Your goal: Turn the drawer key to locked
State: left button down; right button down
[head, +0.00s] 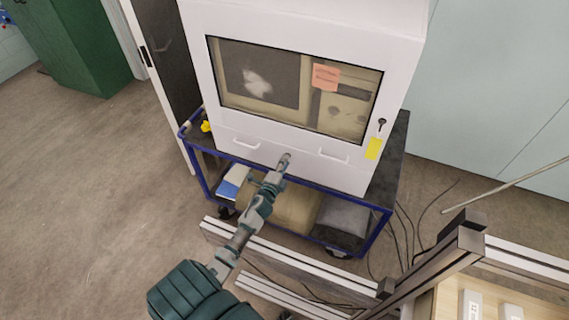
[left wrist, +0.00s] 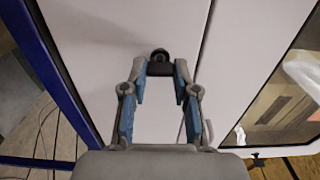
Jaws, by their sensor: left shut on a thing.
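The white drawer front (head: 300,161) runs along the bottom of the white cabinet and has two thin handles. My left gripper (head: 285,158) reaches its middle, between the handles. In the left wrist view my left gripper (left wrist: 160,76) has its fingertips closed in on a small dark key piece at a round lock (left wrist: 160,54) on the white front. The fingertips hide part of the key, and I cannot read its turn angle. In the head view the gripper covers the lock. My right gripper is not in view.
The cabinet stands on a blue-framed cart (head: 374,240). Its window (head: 280,85) bears a pink note (head: 326,77). A dark latch (head: 381,124) and a yellow tag (head: 374,148) are at right. Metal profiles (head: 460,245) stand in the lower right. Open floor lies left.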

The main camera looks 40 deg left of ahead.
pick_arm(q)
jog(key=shift+a+f, duration=0.1)
jog(key=shift+f, duration=0.1)
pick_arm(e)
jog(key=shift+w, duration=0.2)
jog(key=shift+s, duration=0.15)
pick_arm(q)
jog(key=c, duration=0.9)
grip_release()
jog(key=shift+a, duration=0.1)
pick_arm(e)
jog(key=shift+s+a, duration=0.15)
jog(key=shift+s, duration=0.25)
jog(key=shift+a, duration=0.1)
pick_arm(q)
jog(key=v, duration=1.2)
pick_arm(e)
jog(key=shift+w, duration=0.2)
